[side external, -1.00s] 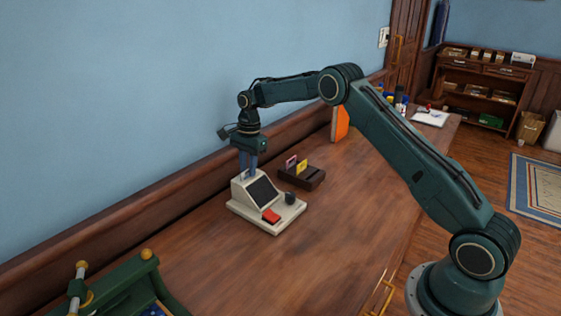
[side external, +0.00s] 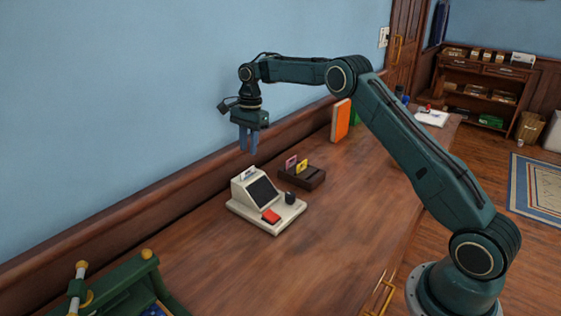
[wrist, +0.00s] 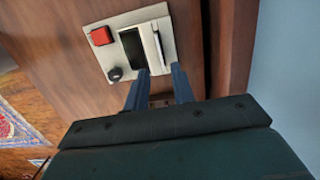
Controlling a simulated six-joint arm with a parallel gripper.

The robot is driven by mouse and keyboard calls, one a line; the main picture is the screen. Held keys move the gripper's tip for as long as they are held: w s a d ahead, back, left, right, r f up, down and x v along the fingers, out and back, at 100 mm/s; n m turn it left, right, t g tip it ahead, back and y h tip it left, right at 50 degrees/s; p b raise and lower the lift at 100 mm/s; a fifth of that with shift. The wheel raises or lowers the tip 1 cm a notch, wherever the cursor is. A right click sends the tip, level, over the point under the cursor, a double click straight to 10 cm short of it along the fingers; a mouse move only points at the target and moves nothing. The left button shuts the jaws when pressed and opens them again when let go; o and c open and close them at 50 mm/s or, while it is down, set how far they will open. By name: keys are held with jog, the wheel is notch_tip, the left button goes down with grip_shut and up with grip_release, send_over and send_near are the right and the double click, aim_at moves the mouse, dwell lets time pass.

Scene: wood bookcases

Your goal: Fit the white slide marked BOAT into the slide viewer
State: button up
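The slide viewer (side external: 240,200) is a cream box with a sloped dark screen, standing on the wooden top. A white slide (side external: 248,173) stands in the slot at its top, with its upper part showing; I cannot read its marking. In the wrist view, the slide (wrist: 158,47) shows as a thin pale edge in the slot, beside the viewer's dark screen (wrist: 132,48). My gripper (side external: 248,149) is above the viewer, apart from the slide. Its two blue fingers (wrist: 161,69) are spread with nothing between them.
A dark slide rack (side external: 308,181) holding a pink slide (side external: 291,162) and a yellow slide (side external: 302,167) stands behind the viewer. The viewer's base has a red button (side external: 271,216) and a black knob (side external: 290,198). A green object (side external: 125,285) stands at front left. The wall runs close behind.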

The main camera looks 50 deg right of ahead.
dwell(0.3)
jog(key=s+a+r+n+t, duration=0.1)
jog(key=s+a+r+n, duration=0.3)
jog(key=s+r, duration=0.5)
jog(key=s+a+r+n+t, duration=0.2)
jog(key=s+a+r+n, duration=0.25)
jog(key=s+r, duration=0.55)
jog(key=s+f+n+t, duration=0.1)
jog(key=s+n, duration=0.3)
jog(key=s, duration=0.8)
jog(key=s+a+f+n+t+h, duration=0.1)
jog(key=s+f+n, duration=0.2)
jog(key=s, duration=0.8)
jog(key=shift+s+a+f+n+t, duration=0.3)
jog(key=shift+s+f+n, duration=0.1)
jog(key=shift+n, duration=0.85)
